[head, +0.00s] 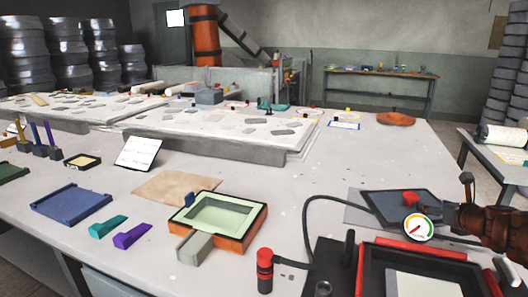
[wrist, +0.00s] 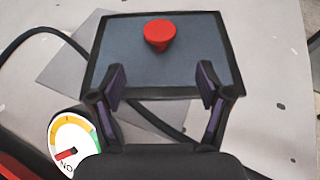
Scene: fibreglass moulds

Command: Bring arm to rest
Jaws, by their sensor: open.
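My gripper (wrist: 162,84) is open in the wrist view, its two dark fingers with purplish inner pads spread apart with nothing between them. Ahead of the fingertips is a red knob-like piece (wrist: 158,35) on a dark blue-grey square pad (wrist: 120,40). The pad also shows in the head view (head: 378,208), with the red piece (head: 411,197) near its right side. My arm comes in from the right edge of the head view, and my gripper (head: 458,205) is beside the pad, partly hidden. I cannot tell its height above the pad.
A round gauge (head: 417,227) stands in front of the pad. A red-framed black box (head: 425,262) fills the near right. A red-topped cylinder (head: 265,270), a black cable and an orange-framed mould (head: 238,238) lie to the left. The grey table (head: 350,150) behind is mostly clear.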

